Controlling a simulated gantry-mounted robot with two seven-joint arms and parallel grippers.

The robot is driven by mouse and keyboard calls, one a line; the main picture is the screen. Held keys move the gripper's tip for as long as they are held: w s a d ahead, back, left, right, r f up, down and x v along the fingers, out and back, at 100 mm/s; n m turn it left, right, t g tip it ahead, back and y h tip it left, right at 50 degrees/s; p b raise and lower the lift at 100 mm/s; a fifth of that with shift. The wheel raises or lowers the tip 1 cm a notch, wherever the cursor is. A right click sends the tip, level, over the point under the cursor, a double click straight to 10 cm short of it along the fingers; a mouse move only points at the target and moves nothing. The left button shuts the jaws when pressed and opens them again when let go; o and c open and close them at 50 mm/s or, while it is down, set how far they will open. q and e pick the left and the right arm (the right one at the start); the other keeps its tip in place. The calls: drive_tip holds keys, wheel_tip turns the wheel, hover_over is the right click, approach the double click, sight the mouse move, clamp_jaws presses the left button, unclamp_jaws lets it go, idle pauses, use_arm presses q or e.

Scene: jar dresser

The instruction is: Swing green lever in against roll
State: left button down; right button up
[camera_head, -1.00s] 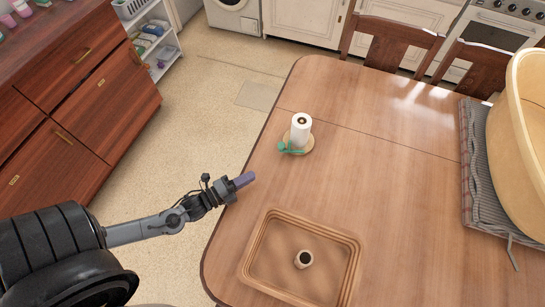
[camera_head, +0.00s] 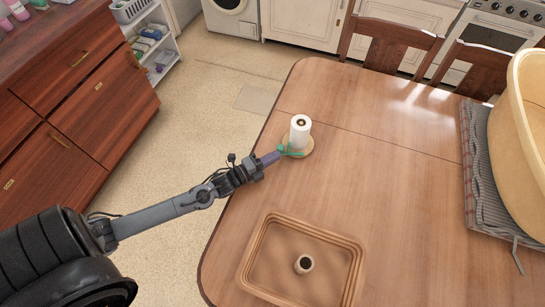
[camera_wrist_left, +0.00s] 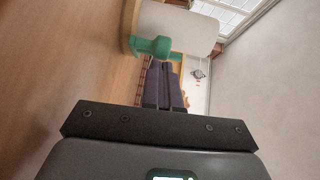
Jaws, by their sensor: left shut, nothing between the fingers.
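A white paper roll (camera_head: 300,130) stands upright on a round wooden base (camera_head: 305,148) near the table's left edge. The green lever (camera_head: 290,152) is at the front left of the roll, low by the base. My left gripper (camera_head: 277,156) is shut and empty, with its purple fingertips at the lever; whether they touch it is hard to tell. In the left wrist view the green lever (camera_wrist_left: 152,46) lies just beyond the fingertips (camera_wrist_left: 165,70), with the white roll (camera_wrist_left: 185,28) behind it. My right gripper is not in view.
A wooden tray (camera_head: 262,250) holding a small cup-like piece (camera_head: 303,264) sits at the table's front. A large tan tub (camera_head: 520,150) stands on a cloth at the right. The table's middle is clear. A wooden dresser (camera_head: 70,100) stands at the left.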

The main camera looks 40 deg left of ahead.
use_arm(q)
drive_tip(key=shift+w+a, duration=0.1)
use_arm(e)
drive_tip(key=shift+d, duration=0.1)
use_arm(q)
drive_tip(key=shift+w+a+m+h, duration=0.45)
drive_tip(key=shift+m+h, duration=0.05)
drive_tip(key=shift+h, duration=0.3)
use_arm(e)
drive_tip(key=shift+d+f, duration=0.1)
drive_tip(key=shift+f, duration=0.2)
use_arm(q)
drive_tip(key=shift+w+a, duration=0.15)
drive_tip(key=shift+a, duration=0.05)
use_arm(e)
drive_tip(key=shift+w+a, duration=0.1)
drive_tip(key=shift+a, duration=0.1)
use_arm(q)
drive_tip(key=shift+d, duration=0.2)
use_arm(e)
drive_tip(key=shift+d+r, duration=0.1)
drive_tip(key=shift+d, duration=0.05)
